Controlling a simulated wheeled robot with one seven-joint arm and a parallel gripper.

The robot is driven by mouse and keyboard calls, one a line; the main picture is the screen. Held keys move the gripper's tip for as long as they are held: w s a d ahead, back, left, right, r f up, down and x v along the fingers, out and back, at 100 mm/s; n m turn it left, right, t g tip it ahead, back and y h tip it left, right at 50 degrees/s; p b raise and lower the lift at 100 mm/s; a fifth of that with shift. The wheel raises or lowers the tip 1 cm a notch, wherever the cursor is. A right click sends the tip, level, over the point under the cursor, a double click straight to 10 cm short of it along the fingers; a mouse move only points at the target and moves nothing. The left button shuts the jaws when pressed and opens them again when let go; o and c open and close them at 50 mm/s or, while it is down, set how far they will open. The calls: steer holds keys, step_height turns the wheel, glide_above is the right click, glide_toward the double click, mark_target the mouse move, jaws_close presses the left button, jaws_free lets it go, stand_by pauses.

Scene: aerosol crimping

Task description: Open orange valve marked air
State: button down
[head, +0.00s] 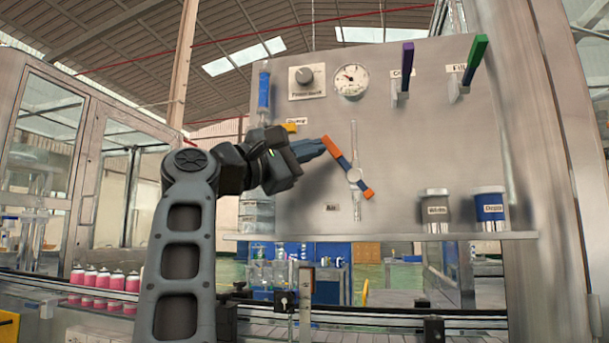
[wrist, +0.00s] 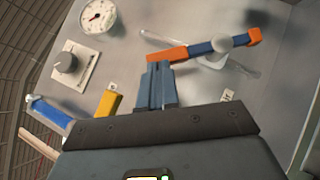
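The valve marked Air has a bar handle (head: 341,161) with orange ends and a blue middle, on a round hub over a vertical pipe on the grey panel. The handle slants from upper left to lower right, at an angle to the pipe. The "Air" label (head: 331,208) is below left. My gripper (head: 323,146) is at the handle's upper orange end. In the wrist view, my gripper (wrist: 158,68) has its blue-grey fingers together, tips against or just beside the orange end (wrist: 168,54). Whether the tips touch it is unclear. The handle's lower end (head: 368,193) is free.
Above are a pressure knob (head: 305,76), a gauge (head: 351,80), a purple lever (head: 407,66) and a green lever (head: 475,60). A yellow handle (wrist: 108,103) is close to my gripper. A shelf (head: 400,236) holding two cups runs below the panel.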

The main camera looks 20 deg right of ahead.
steer(key=shift+s+d+r+m+g+y+p, duration=0.4)
steer(key=shift+d+r+m+y, duration=0.2)
steer(key=shift+m, duration=0.35)
steer(key=shift+s+d+r+m+g+y+p, duration=0.25)
steer(key=shift+d+r+m+g+y+p, duration=0.15)
steer(key=shift+m+y, duration=0.5)
steer(key=shift+s+d+r+m+g+y+p, duration=0.35)
steer(key=shift+d+r+m+y+p, duration=0.2)
steer(key=shift+m, duration=0.5)
steer(key=shift+a, duration=0.1)
